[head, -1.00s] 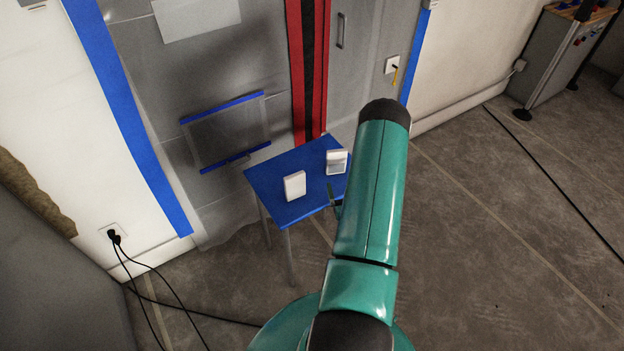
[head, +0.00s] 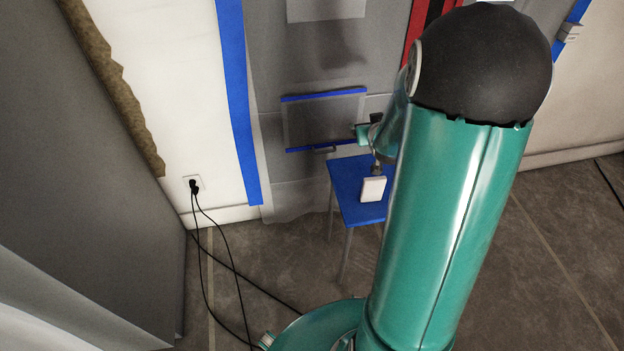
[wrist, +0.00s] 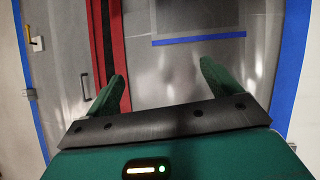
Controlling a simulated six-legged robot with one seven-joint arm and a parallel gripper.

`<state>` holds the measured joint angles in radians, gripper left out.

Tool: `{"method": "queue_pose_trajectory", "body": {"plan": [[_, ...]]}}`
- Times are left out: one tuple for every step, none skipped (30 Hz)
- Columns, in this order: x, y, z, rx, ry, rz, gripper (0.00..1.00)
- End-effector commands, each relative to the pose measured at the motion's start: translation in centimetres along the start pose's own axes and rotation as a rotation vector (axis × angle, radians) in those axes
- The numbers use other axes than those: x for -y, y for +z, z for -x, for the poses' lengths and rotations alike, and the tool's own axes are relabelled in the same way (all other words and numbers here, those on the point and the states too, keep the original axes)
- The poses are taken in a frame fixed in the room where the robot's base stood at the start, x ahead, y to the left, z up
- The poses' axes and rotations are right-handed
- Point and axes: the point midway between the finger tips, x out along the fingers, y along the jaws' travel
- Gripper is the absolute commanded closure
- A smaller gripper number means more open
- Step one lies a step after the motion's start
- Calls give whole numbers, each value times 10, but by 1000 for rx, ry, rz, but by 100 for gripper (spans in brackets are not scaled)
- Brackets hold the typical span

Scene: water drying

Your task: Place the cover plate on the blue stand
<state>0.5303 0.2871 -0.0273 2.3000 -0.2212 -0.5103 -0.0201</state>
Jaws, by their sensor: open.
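The blue stand (head: 350,205) is a small blue-topped table by the plastic-sheeted wall in the head view. My arm covers its right part. A white rectangular plate (head: 373,189) stands upright on it; I cannot tell whether this is the cover plate. Part of my forearm and wrist shows just above and behind that plate. In the wrist view my gripper (wrist: 163,72) is open, its two green fingers wide apart with nothing between them.
A framed panel with blue bars (head: 324,118) hangs on the sheeting behind the stand. A wall socket (head: 193,185) with black cables trailing over the floor is at left. A large grey block (head: 100,160) fills the left side. Floor in front of the stand is mostly clear.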

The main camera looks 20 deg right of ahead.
Motion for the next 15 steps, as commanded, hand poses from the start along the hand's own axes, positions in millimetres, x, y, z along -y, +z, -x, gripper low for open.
{"method": "queue_pose_trajectory", "body": {"plan": [[15,-16,17,16,-16,10,11],[23,-22,26,34,-25,13,11],[34,-30,40,57,-37,19,11],[42,-35,50,76,-47,23,11],[50,-39,61,94,-57,26,11],[60,-44,76,118,-70,30,11],[67,-47,88,135,-80,34,11],[75,-50,100,154,-92,38,11],[84,-53,116,179,-106,42,11],[91,-54,129,197,-118,46,11],[98,-55,142,215,-130,51,11],[106,-56,160,239,-146,56,11],[113,-55,173,258,-159,61,11],[119,-54,187,276,-173,66,11],[126,-53,205,301,-190,73,11]]}}
